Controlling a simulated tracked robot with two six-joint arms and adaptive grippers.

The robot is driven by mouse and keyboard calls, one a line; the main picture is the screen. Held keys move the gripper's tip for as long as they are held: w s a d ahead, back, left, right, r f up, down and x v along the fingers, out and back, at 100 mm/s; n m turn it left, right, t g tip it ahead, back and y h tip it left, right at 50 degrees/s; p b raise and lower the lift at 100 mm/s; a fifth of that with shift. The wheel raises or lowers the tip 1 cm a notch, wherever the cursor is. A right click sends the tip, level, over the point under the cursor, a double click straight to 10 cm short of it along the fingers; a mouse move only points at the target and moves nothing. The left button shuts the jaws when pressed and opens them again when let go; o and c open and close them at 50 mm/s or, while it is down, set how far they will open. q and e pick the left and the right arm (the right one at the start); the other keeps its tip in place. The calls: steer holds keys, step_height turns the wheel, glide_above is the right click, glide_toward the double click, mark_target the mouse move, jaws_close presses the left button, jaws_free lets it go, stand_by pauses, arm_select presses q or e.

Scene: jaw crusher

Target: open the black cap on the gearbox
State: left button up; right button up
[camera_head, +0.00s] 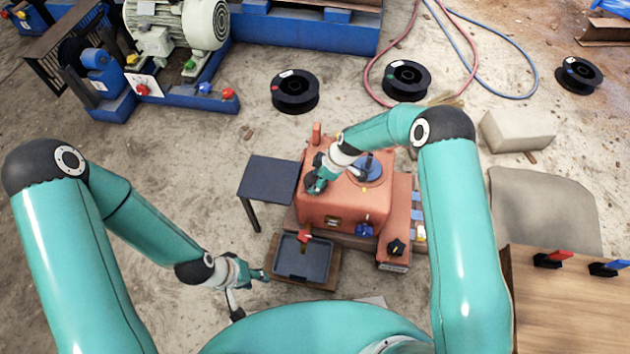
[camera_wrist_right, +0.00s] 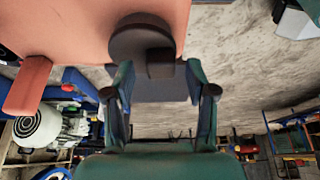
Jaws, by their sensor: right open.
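The orange-red gearbox (camera_head: 345,208) stands right of centre in the head view. In the right wrist view, the black cap (camera_wrist_right: 138,36) is a dark round disc with a block-shaped grip at the gearbox (camera_wrist_right: 75,25) edge. My right gripper (camera_head: 318,182) is by the gearbox's upper left side and hides most of the cap in the head view. In the wrist view, its fingers (camera_wrist_right: 157,72) are apart, with the cap's grip between their tips; contact cannot be told. My left gripper (camera_head: 250,292) is open and empty, low at the left of the drain tray.
A dark tray (camera_head: 290,268) lies below a red tap (camera_head: 304,237) at the gearbox front. A small dark table (camera_head: 268,178) stands left of the gearbox. A blue disc (camera_head: 368,168) sits on its top. A wooden table (camera_head: 565,305) is at right.

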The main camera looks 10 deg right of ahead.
steer(key=shift+a+f, duration=0.15)
steer(key=shift+f, duration=0.15)
steer(key=shift+w, duration=0.1)
jaws_close()
